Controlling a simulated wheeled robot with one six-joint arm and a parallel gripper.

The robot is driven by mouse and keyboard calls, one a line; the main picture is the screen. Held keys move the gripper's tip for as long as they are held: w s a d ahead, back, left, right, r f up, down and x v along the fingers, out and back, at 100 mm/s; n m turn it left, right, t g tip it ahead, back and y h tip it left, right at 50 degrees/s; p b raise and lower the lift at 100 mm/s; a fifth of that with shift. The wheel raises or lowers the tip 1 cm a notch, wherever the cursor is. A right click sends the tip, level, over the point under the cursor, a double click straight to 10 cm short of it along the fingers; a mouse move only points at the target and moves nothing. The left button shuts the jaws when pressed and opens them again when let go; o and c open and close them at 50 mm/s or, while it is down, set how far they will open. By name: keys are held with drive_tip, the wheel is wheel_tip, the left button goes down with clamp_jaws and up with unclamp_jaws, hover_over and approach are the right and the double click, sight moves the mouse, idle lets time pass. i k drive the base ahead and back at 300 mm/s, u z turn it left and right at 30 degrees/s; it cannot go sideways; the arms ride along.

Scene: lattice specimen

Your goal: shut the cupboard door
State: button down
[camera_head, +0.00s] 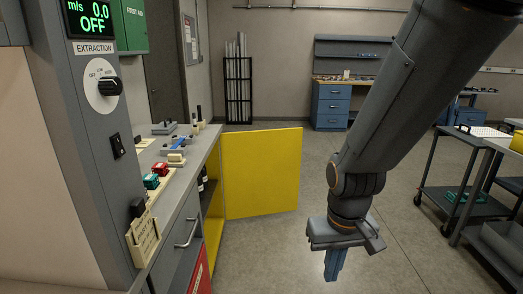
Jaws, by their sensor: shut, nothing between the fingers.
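The yellow cupboard door (262,173) stands wide open, swung out from the bench side into the aisle. Its hinge side is at the yellow cupboard (214,215) under the worktop, where dark bottles (203,181) show inside the opening. My gripper (334,266) points down at the lower right of the door, nearer to me than the door panel. It is shut and empty, and it looks apart from the door. My arm comes down from the upper right.
The bench worktop (185,153) on the left carries small tools and colored blocks. A grey drawer with a handle (187,232) faces the aisle. A dark trolley (460,185) stands at right. The floor between door and trolley is clear.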

sight(260, 169)
drive_tip(key=z, duration=0.35)
drive_tip(key=i, duration=3.35)
drive_tip(key=u, duration=0.3)
drive_tip(key=i, duration=1)
drive_tip(key=u, duration=0.25)
